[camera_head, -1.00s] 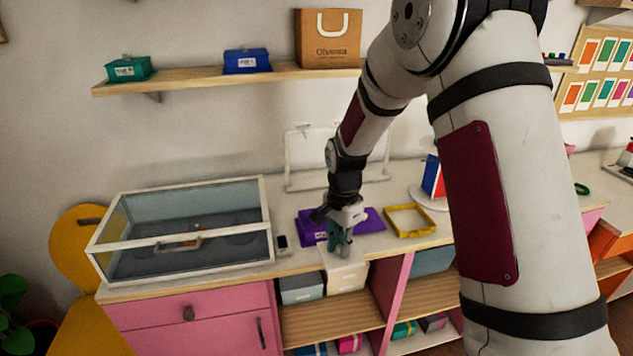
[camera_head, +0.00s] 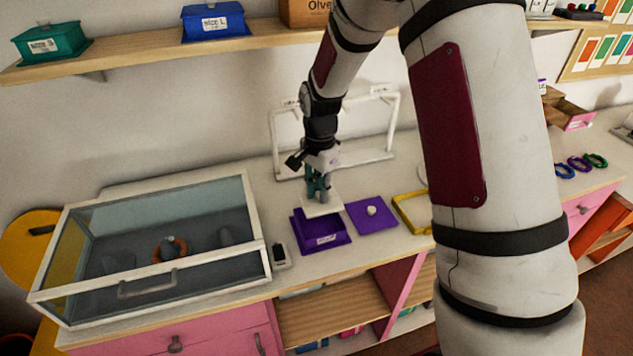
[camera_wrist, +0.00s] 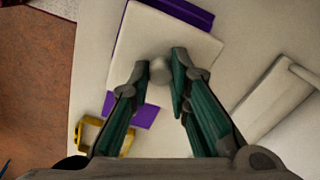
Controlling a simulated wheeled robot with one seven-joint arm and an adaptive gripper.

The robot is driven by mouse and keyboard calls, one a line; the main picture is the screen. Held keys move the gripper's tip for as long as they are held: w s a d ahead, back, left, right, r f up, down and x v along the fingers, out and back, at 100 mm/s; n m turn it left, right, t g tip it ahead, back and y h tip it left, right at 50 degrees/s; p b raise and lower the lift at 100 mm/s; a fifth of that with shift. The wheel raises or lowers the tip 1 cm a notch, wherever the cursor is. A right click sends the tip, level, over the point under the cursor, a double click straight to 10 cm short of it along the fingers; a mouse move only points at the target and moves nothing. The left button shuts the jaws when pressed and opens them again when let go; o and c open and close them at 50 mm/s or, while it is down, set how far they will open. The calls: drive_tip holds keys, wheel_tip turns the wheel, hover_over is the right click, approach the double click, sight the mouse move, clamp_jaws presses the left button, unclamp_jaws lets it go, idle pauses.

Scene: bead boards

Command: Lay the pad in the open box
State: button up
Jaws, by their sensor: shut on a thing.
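The pad is a flat, cream-white square (camera_head: 322,208) with a small grey knob (camera_wrist: 158,73) on top. My gripper (camera_head: 318,194) is shut on the knob from above; its teal fingers stand either side of it in the wrist view (camera_wrist: 166,75). The open box is purple with a label on its front (camera_head: 322,240). The pad is over its back part and hides much of the opening. I cannot tell whether they touch. In the wrist view, a purple edge of the box (camera_wrist: 185,10) shows beyond the pad. The purple lid (camera_head: 378,220) with a pale knob lies to the right.
A glass-topped case (camera_head: 258,252) stands on the left of the counter, with a small dark device (camera_head: 279,256) beside it. A yellow frame (camera_head: 407,222) lies right of the lid. A white rail stand (camera_head: 396,120) is behind. A shelf above holds boxes.

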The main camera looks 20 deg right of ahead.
drive_tip(key=shift+f+b, duration=0.7)
drive_tip(key=shift+f, duration=2.35)
drive_tip(key=shift+f+b, duration=0.35)
drive_tip(key=shift+f, duration=1.25)
drive_tip(key=o, duration=1.3)
drive_tip(key=shift+r, duration=0.15)
drive_tip(key=shift+r+p, duration=1.05)
drive_tip(key=shift+r, duration=2.85)
